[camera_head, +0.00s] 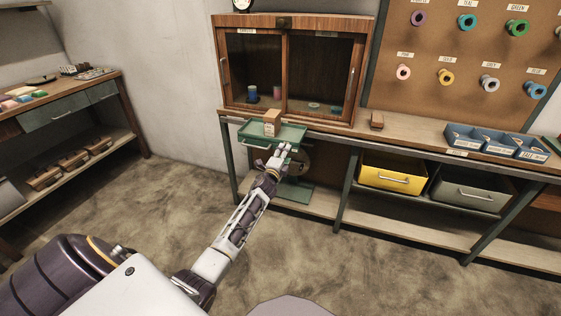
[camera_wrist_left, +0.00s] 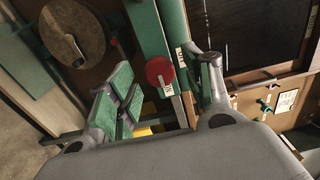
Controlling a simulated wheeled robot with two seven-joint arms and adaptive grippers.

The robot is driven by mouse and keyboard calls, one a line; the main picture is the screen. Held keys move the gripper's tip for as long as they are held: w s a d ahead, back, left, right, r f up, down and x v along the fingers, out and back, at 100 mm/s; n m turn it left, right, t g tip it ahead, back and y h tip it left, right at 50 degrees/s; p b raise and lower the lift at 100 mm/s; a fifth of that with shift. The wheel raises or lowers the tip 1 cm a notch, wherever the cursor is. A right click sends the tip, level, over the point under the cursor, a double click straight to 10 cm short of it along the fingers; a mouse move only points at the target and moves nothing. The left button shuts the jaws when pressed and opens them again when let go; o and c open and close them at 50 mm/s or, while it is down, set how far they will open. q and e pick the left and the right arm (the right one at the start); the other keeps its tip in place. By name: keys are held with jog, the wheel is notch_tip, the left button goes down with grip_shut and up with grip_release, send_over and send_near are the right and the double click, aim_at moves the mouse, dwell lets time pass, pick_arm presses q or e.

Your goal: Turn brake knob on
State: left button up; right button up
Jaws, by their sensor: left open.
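A round red knob (camera_wrist_left: 160,70) with a small white label below it shows in the wrist view, beside a green frame bar. I take it for the brake knob; I cannot read its label or tell its setting. My left gripper (camera_wrist_left: 168,72) is open, and the knob appears between its two fingers. I cannot tell whether either finger touches it. In the head view my left gripper (camera_head: 282,152) is at the front of the green tray (camera_head: 290,133) on the bench. The knob is hidden there. My right gripper is not in view.
A small tan block (camera_head: 272,121) stands on the tray. A wooden cabinet (camera_head: 248,22) with dark glass doors is behind it. A round disc (camera_wrist_left: 72,31) is close by in the wrist view. Yellow (camera_head: 392,179) and grey (camera_head: 468,195) bins sit under the bench. The floor in front is clear.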

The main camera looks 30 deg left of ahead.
pick_arm(q)
jog(key=shift+s, duration=0.15)
jog(key=v, duration=1.1)
jog(key=shift+s, duration=0.35)
jog(key=shift+d, duration=0.15)
dwell(0.7)
